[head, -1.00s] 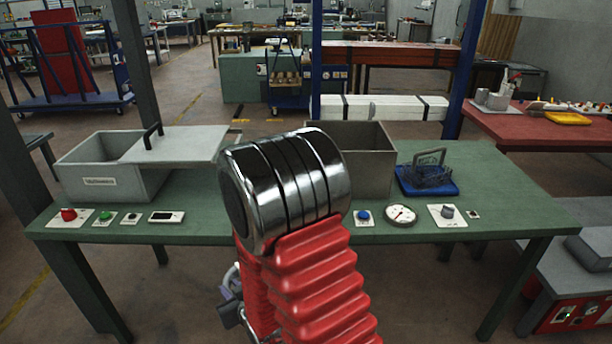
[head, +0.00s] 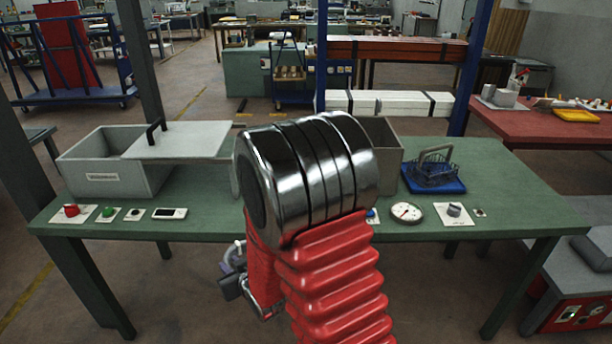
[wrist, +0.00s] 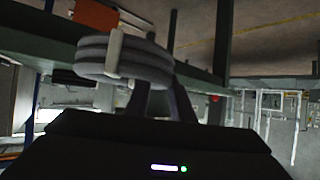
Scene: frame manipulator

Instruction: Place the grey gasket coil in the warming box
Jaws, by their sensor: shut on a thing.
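The grey gasket coil (wrist: 120,60) shows in the wrist view as a bundle of thick grey loops with a pale band around it. My gripper (wrist: 165,92) is shut on it, with dark fingers against its lower side. In the head view my gripper is low behind my red arm sleeve, mostly hidden, and I cannot make out the coil clearly there. A grey labelled box (head: 75,178) stands at the bench's left, its lid (head: 185,139) with a black handle covering its right part; its left part is open. I cannot read the label.
A second open grey box (head: 388,155) stands mid-bench, largely hidden by my arm. A wire basket (head: 432,172) sits on a blue tray at right. Knobs, buttons and a gauge (head: 407,212) line the front edge of the green bench (head: 510,200). The bench's right end is clear.

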